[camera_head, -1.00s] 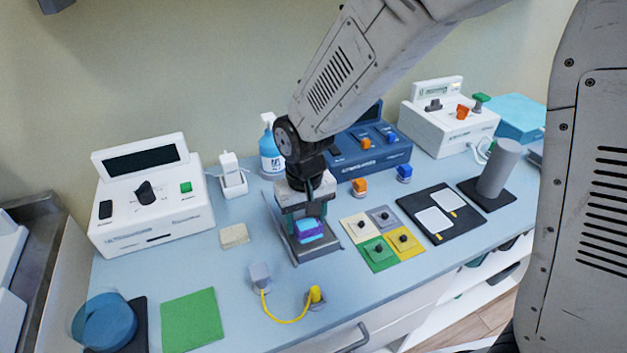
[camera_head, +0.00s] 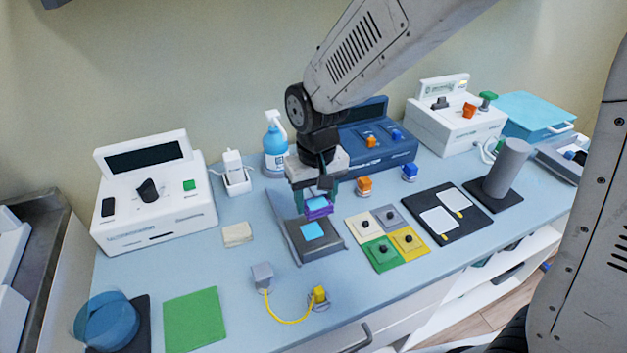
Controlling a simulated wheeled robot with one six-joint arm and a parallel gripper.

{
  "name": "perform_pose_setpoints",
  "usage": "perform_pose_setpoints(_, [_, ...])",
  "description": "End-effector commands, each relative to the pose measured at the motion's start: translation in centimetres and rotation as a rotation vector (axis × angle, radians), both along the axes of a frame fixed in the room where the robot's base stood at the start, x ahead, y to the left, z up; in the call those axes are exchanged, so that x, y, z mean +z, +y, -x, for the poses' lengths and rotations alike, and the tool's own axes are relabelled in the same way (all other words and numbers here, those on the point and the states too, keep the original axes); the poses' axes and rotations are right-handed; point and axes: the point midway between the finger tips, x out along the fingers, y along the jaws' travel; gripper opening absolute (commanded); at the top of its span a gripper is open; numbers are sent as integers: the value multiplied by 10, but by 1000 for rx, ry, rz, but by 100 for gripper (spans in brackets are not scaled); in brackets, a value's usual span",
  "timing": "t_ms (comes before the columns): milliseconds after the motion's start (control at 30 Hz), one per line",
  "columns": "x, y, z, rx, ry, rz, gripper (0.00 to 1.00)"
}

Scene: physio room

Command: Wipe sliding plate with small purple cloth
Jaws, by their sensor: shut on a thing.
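The small purple cloth (camera_head: 318,212) is in my gripper (camera_head: 318,195), which is shut on it. A bluish patch shows on top of the cloth between the fingers. The sliding plate (camera_head: 318,246) is a dark grey plate on the counter, just below and in front of the gripper. A light blue square (camera_head: 312,230) lies on the plate's surface. The cloth is over the far part of the plate; I cannot tell whether it touches. The gripper hides the plate's far end.
A cream cloth or pad (camera_head: 237,234) lies left of the plate. Colored tiles (camera_head: 381,252) lie close on its right. A yellow cable (camera_head: 287,319) with plugs is in front. A spray bottle (camera_head: 275,148) and blue device (camera_head: 376,150) stand behind.

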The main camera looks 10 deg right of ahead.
Motion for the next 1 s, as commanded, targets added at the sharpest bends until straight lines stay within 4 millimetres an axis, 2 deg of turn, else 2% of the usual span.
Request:
perform_pose_setpoints(633, [39,-1,-1,-2,-2,-1,29])
perform_pose_setpoints(1000, [44,-2,0,-2,0,0,29])
